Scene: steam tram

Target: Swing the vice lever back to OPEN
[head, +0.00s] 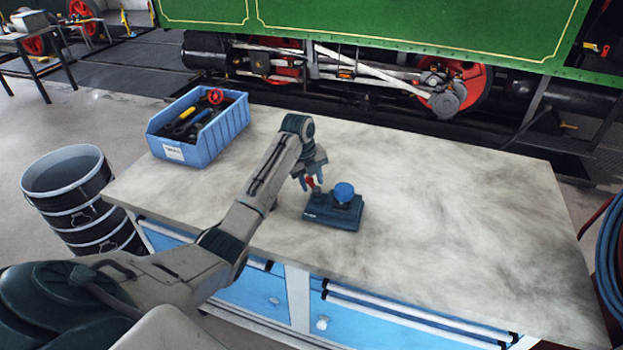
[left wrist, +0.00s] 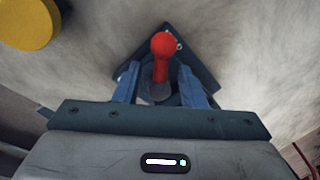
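The vice (head: 332,218) is a dark blue block with a round blue cap, standing on the bench top near its front edge. Its red lever (head: 312,184) shows just left of the cap. In the left wrist view the lever's red knob (left wrist: 162,46) stands centred ahead of the fingers, over a dark plate. My left gripper (head: 308,181) is over the vice's left part. Its two blue fingers (left wrist: 160,82) are apart, one on each side of the lever, with gaps visible. Any OPEN marking is not readable. My right gripper is not in view.
A blue bin (head: 218,139) with tools stands at the bench's back left. The bench top (head: 450,210) is clear on the right. A dark drum (head: 75,200) stands left of the bench. The green tram (head: 400,28) is behind. A yellow round thing (left wrist: 28,20) shows in the left wrist view.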

